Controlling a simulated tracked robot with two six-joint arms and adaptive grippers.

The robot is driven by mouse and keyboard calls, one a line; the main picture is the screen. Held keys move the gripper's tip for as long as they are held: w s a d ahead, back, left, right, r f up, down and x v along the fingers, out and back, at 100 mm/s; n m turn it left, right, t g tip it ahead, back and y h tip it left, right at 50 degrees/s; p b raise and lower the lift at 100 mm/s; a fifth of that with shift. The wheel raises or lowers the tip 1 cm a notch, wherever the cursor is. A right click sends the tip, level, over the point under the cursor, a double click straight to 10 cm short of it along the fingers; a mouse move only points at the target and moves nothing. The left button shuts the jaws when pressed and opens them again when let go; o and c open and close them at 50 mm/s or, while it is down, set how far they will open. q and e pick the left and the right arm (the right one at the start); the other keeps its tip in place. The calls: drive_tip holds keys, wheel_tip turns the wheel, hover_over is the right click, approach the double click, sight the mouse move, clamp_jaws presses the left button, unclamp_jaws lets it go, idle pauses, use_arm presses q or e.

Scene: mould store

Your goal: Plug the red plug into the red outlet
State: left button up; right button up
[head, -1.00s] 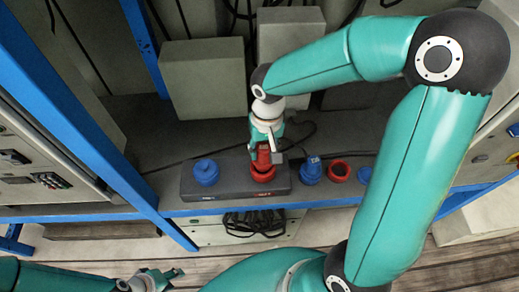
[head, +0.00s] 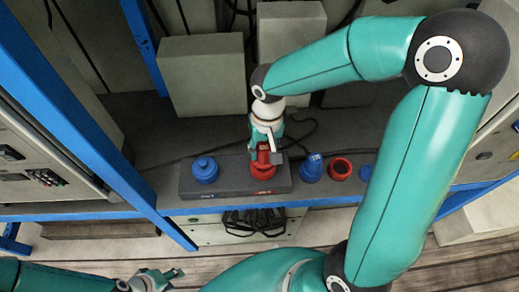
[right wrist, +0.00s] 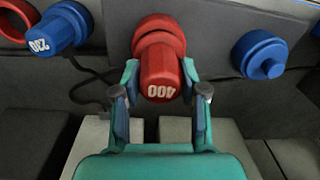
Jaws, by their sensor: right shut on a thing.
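The red plug (right wrist: 160,82), marked 400, is between the fingers of my right gripper (right wrist: 160,98), which is shut on it. In the head view the red plug (head: 263,154) stands upright at the red outlet (head: 263,172) on the grey box. In the right wrist view its front end meets the red outlet (right wrist: 158,28), lined up with it; how deep it sits is hidden. My left gripper (head: 160,280) is empty at the bottom of the head view, far from the plug, its fingers apart.
The grey outlet box (head: 228,188) also carries a blue outlet (head: 205,170) on the left. A blue plug (head: 311,170), marked 230, a red ring-shaped part (head: 340,169) and another blue part (head: 366,173) stand to the right. A dark cable lies behind. Blue rack posts flank the shelf.

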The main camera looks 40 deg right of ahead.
drive_tip(key=shift+f+b, duration=0.8)
idle(0.4)
drive_tip(key=o, duration=1.3)
drive_tip(key=shift+o, duration=0.2)
drive_tip(key=o, duration=0.4)
drive_tip(key=shift+s, duration=0.1)
drive_tip(key=shift+r+p, duration=2.9)
drive_tip(key=shift+r, duration=0.9)
